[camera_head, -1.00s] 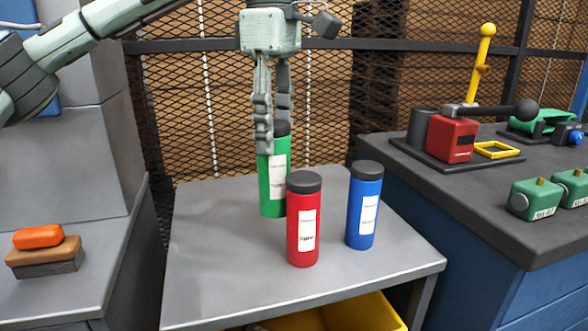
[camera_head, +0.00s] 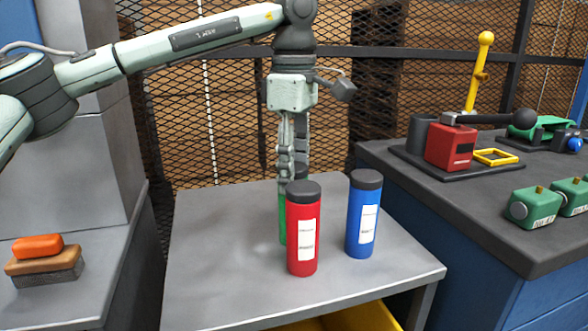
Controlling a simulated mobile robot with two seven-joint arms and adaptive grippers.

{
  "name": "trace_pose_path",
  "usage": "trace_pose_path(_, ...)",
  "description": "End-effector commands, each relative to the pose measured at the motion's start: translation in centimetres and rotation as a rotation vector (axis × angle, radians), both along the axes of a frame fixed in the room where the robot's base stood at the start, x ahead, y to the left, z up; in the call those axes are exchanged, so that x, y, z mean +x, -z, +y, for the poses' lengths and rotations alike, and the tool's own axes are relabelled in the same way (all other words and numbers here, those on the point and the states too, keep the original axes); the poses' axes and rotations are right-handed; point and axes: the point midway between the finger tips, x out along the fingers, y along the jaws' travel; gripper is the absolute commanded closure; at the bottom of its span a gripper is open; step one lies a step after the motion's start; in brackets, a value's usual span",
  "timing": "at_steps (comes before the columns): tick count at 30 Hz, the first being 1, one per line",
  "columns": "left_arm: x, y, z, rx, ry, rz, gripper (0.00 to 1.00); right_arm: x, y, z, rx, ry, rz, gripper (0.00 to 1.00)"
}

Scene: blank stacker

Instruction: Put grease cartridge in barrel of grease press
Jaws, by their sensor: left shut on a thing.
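A green cartridge (camera_head: 283,215) is in the fingers of my left gripper (camera_head: 293,172), which is shut on its top from above. A red cartridge (camera_head: 302,235) with a black cap stands in front and hides most of the green one. I cannot tell whether the green one touches the table. A blue cartridge (camera_head: 363,218) with a black cap stands to the right. On the right bench is a press-like device with a red block (camera_head: 450,146), a dark open cylinder (camera_head: 422,132) and a black-knobbed lever (camera_head: 490,118). My right gripper is not in view.
The small grey table (camera_head: 215,260) has free room at its left. A yellow bin (camera_head: 345,318) is below it. Green blocks (camera_head: 535,206) and a yellow frame (camera_head: 495,157) are on the right bench. An orange-topped brush or block (camera_head: 38,246) lies at left.

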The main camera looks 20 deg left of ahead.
Motion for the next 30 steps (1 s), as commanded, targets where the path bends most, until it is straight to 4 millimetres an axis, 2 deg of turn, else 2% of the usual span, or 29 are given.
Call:
trace_pose_path(2,0.0,0.2,0.0,-0.001,0.000,-0.001,1.00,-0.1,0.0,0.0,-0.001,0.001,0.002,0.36)
trace_pose_path(3,0.0,0.2,0.0,0.000,0.000,0.000,0.52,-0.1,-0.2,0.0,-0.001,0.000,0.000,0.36)
trace_pose_path(7,0.0,0.2,0.0,0.000,0.000,0.000,0.37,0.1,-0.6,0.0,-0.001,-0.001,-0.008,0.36)
trace_pose_path(15,0.0,0.2,0.0,0.000,0.000,0.001,0.37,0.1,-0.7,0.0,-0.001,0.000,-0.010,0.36)
trace_pose_path(19,0.0,-0.6,0.0,0.000,-0.001,0.000,0.37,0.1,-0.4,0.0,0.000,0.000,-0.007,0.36)
trace_pose_path(23,0.0,-2.8,-0.1,-0.001,0.000,-0.002,0.37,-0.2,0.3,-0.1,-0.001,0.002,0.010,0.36)
trace_pose_path(30,0.0,-8.1,-0.1,0.000,0.000,-0.001,0.37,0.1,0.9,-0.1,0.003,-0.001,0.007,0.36)
